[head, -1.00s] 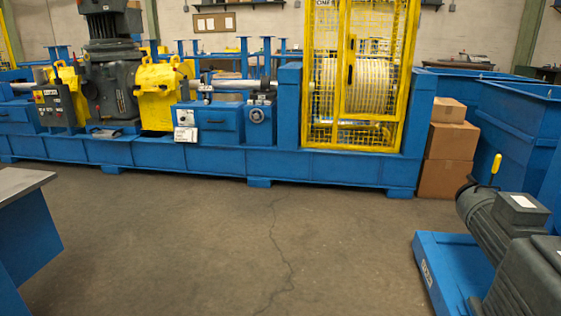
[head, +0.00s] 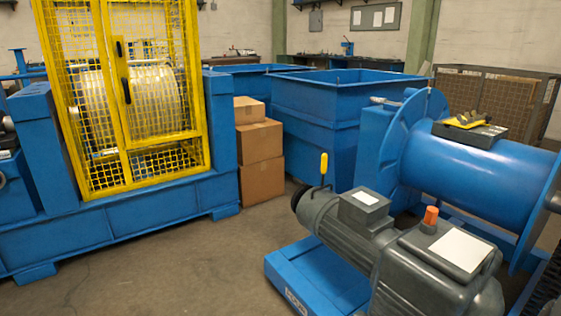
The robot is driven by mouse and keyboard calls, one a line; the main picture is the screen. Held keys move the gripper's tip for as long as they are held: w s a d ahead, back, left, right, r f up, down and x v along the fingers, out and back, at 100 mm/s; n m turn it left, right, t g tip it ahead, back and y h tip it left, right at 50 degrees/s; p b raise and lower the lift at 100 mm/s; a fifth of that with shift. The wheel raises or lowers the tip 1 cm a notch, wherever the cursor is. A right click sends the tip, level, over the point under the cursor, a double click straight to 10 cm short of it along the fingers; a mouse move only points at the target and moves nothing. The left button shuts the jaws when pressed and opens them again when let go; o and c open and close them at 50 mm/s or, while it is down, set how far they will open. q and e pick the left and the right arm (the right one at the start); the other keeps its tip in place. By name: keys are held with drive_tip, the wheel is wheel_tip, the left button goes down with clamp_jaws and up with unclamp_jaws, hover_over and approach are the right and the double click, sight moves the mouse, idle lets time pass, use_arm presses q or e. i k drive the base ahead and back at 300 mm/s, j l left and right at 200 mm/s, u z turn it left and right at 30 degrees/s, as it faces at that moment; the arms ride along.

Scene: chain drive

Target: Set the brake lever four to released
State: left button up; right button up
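The lever looks close to upright, leaning slightly. I cannot read a number on it, so I cannot tell whether it is brake lever four. The motor joins a grey gearbox (head: 425,275) with an orange-red cap and white plate on top. Both sit on a blue base (head: 310,275). Neither of my grippers is in view.
A large blue drum (head: 480,190) stands behind the gearbox. A yellow caged machine (head: 130,100) is at left. Cardboard boxes (head: 262,160) and blue bins (head: 330,110) stand behind. Bare concrete floor (head: 180,270) lies between the caged machine and the motor base.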

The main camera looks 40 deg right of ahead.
sight(324, 162)
drive_tip(key=i+z, duration=0.25)
drive_tip(key=i, duration=0.25)
drive_tip(key=i+j+z, duration=0.2)
drive_tip(key=i, duration=0.3)
drive_tip(key=i+j+z, duration=0.25)
drive_tip(key=i, duration=0.2)
drive_tip(key=i+j+z, duration=0.1)
drive_tip(key=i+z, duration=0.2)
drive_tip(key=z, duration=0.15)
drive_tip(key=i+j+z, duration=0.15)
drive_tip(key=z, duration=0.3)
drive_tip(key=i+j+z, duration=0.3)
drive_tip(key=z, duration=0.15)
drive_tip(key=i+j+z, duration=0.15)
drive_tip(key=j+z, duration=0.3)
drive_tip(key=l, duration=0.1)
